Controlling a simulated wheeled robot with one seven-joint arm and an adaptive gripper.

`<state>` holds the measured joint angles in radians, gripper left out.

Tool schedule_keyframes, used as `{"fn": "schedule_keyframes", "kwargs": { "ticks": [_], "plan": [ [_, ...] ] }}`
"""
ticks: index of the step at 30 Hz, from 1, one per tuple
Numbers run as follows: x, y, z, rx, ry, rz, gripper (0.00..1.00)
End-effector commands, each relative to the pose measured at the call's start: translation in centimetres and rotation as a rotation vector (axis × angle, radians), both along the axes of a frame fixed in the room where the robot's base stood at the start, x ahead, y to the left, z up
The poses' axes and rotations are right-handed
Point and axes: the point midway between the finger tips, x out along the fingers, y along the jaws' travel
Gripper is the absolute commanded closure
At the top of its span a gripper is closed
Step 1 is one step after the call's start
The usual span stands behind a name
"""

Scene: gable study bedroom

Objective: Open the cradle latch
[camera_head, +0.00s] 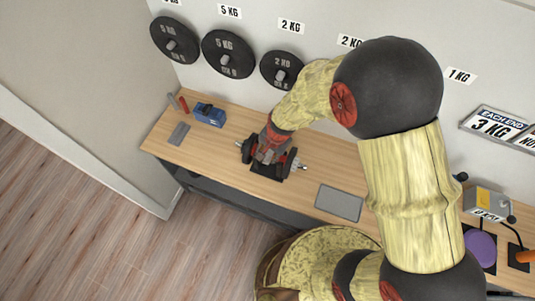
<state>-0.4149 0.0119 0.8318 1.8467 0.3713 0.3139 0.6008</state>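A dark cradle (262,174) sits on the wooden bench and carries a short bar with black plates (291,160). Silver bar ends (303,168) stick out on both sides. My gripper (267,157) is over the middle of the bar and cradle, pointing down. The gripper and the end of my arm cover the middle of the bar, and the cradle latch cannot be made out. The fingers are too small and dark to tell whether they are open, shut or touching anything.
On the bench (312,151) are a blue box (209,114), a grey block (179,133), small cylinders (183,104), a grey pad (338,202), a grey box (487,203) and a purple disc (480,248). Black weight plates (228,54) hang on the wall behind.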

Motion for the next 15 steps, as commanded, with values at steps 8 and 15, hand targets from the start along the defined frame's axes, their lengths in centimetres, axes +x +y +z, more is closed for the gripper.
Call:
{"fn": "schedule_keyframes", "kwargs": {
  "ticks": [8, 15],
  "plan": [
    [0.00, 0.00, 0.01, 0.000, 0.000, 0.000, 0.87],
    [0.01, 0.00, 0.02, 0.000, 0.000, 0.000, 1.00]
  ]
}}
